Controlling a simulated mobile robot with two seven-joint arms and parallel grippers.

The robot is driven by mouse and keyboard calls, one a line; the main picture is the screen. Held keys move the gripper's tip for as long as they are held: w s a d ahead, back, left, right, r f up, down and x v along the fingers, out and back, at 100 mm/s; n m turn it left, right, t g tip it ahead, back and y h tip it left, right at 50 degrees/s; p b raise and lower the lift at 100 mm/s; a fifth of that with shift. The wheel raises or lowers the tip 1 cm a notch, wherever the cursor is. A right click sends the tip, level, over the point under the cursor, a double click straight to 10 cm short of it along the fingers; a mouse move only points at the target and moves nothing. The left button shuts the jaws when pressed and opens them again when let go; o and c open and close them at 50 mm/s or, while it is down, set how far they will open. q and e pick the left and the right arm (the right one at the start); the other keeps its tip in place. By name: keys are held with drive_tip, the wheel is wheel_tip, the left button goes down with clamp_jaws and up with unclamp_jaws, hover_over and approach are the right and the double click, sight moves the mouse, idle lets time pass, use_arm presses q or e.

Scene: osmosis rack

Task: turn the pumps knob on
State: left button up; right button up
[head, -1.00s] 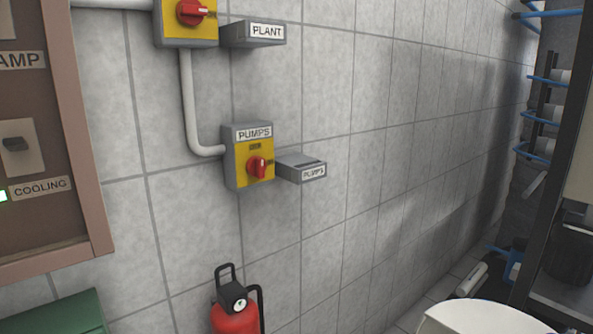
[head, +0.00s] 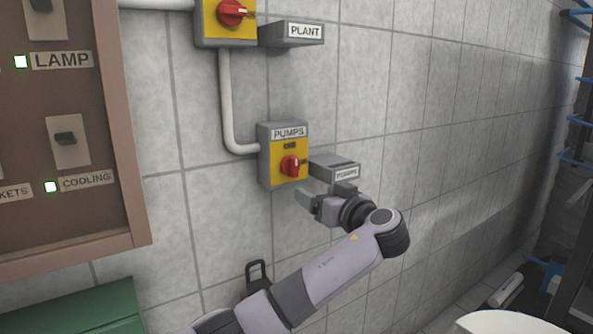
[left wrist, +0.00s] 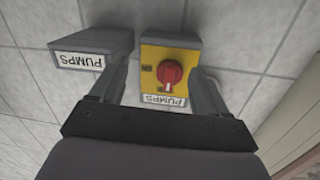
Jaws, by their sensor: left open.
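The pumps knob (head: 290,166) is a red rotary handle on a yellow and grey switch box (head: 264,158) labelled PUMPS, fixed to the wall. In the head view its handle stands roughly upright. My left gripper (head: 308,198) is open just below and to the right of the knob, empty. In the left wrist view, the picture is upside down and the knob (left wrist: 169,74) sits between the two open fingers, nearer the right one. I see no finger touching the knob; the exact gap in depth is unclear. My right gripper is not in view.
A grey block labelled PUMPS (head: 334,168) juts from the wall right of the switch, close to my gripper; it also shows in the left wrist view (left wrist: 92,47). A PLANT switch (head: 229,14) is above. A brown panel (head: 118,190) stands at left.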

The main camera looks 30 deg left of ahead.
sight(296, 166)
use_arm(q)
drive_tip(key=a+r, duration=0.1)
drive_tip(key=a, duration=0.1)
drive_tip(key=w+a+r+n+y+p, duration=0.1)
drive_tip(key=a+r, duration=0.1)
drive_tip(key=a+r+n+g+p, duration=0.1)
drive_tip(key=a, duration=0.1)
drive_tip(key=shift+w+a+r, duration=0.15)
drive_tip(key=shift+r, duration=0.2)
drive_tip(key=shift+w+a+f, duration=0.1)
drive_tip(key=shift+w+a, duration=0.15)
drive_tip(key=shift+a, duration=0.3)
drive_tip(key=c, duration=1)
